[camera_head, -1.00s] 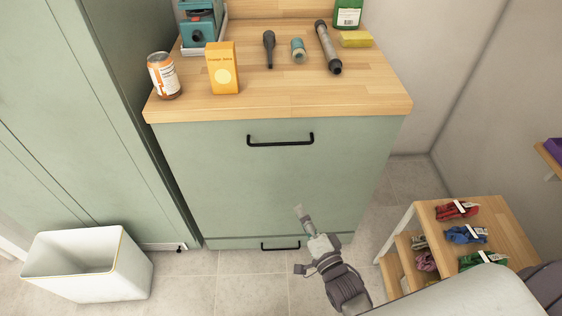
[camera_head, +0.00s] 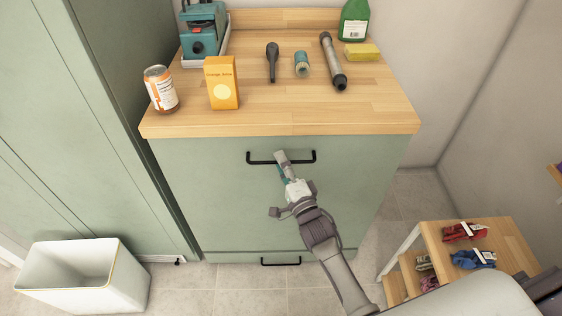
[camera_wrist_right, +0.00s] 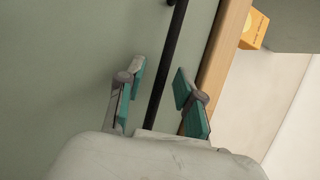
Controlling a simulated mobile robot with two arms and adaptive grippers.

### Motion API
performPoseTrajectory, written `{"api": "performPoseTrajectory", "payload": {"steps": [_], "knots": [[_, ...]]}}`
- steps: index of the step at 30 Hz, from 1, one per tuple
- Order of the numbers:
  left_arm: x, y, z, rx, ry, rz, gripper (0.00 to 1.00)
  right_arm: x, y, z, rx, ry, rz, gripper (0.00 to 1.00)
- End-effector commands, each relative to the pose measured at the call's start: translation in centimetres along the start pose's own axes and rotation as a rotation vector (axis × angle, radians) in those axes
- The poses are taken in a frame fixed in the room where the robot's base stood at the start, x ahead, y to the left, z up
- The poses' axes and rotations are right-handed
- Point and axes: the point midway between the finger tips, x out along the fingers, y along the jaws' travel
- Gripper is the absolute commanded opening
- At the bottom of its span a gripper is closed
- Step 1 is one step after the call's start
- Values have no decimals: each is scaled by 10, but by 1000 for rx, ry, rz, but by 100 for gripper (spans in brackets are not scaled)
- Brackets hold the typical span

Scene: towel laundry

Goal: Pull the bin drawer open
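The bin drawer (camera_head: 222,196) is a large pale green front under a wooden countertop, and it looks shut. Its black bar handle (camera_head: 258,158) runs across near the top. My right gripper (camera_head: 282,160) is at the middle of this handle. In the right wrist view, the gripper (camera_wrist_right: 158,84) is open, with its teal-padded fingers on either side of the handle bar (camera_wrist_right: 168,62). There are gaps between the bar and both fingers. My left gripper is not in view.
A can (camera_head: 161,89), an orange box (camera_head: 221,83) and several other items stand on the countertop (camera_head: 290,115). A lower handle (camera_head: 281,262) sits near the floor. A white bin (camera_head: 85,277) is at left, a wooden step shelf (camera_head: 490,232) at right.

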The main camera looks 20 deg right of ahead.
Motion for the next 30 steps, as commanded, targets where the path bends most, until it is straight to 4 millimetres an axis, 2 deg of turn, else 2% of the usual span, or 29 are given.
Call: {"api": "performPoseTrajectory", "payload": {"steps": [11,17,30], "knots": [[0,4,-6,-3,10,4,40,5,0,0,-1,0,0,34],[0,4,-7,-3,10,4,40,5,0,0,-1,0,0,1],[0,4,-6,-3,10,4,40,4,0,0,-1,0,1,0]]}}
